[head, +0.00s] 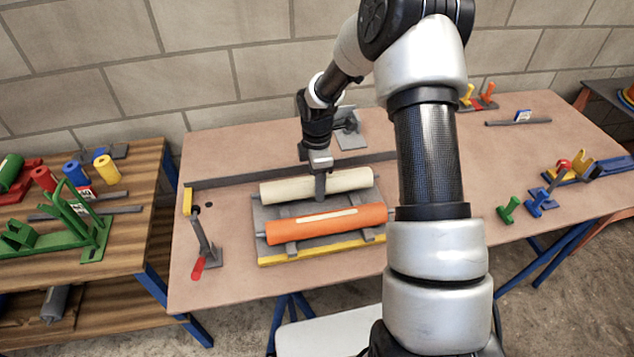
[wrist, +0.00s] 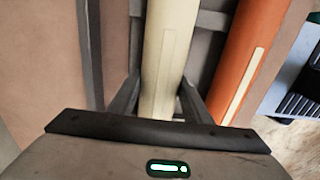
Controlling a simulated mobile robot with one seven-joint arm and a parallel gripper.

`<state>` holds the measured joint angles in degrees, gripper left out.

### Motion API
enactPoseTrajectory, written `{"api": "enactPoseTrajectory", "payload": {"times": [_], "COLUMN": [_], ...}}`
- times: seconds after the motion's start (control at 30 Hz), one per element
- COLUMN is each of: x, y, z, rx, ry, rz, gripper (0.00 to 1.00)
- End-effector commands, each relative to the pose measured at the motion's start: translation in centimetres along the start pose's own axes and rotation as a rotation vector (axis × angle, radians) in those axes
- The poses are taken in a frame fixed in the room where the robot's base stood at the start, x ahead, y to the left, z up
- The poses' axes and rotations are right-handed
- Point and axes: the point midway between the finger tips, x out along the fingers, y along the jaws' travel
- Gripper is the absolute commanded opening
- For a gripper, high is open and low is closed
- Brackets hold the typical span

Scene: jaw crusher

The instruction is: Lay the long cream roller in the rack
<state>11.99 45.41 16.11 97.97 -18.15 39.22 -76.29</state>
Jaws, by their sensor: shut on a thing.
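The long cream roller (head: 345,181) lies level along the back part of the grey rack (head: 272,213), behind the orange roller. My gripper (head: 320,187) reaches down over its middle and is shut on it. In the wrist view the cream roller (wrist: 168,60) passes between my two fingers (wrist: 160,100), one on each side. It looks to be at the rack's height, but I cannot tell whether it rests on the rack's supports. An orange roller (head: 350,222) with a cream strip lies parallel in front, apart from it, and also shows in the wrist view (wrist: 250,50).
A yellow bar (head: 320,250) edges the rack's front. A grey rail (head: 230,181) runs behind it. A red-handled lever (head: 205,245) stands at left. Green and blue pieces (head: 540,203) stand at right. Bare tabletop (head: 240,150) lies behind the rail. A striped table (head: 130,240) holds several parts.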

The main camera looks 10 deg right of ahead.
Motion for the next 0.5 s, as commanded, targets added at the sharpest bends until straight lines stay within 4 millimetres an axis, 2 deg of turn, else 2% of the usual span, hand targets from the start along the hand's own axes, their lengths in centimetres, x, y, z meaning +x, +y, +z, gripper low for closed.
{"api": "enactPoseTrajectory", "payload": {"times": [0.5], "x": [1.1], "y": [0.1], "z": [0.0], "rx": [0.000], "ry": [0.000], "rz": [0.003], "gripper": [0.00]}}
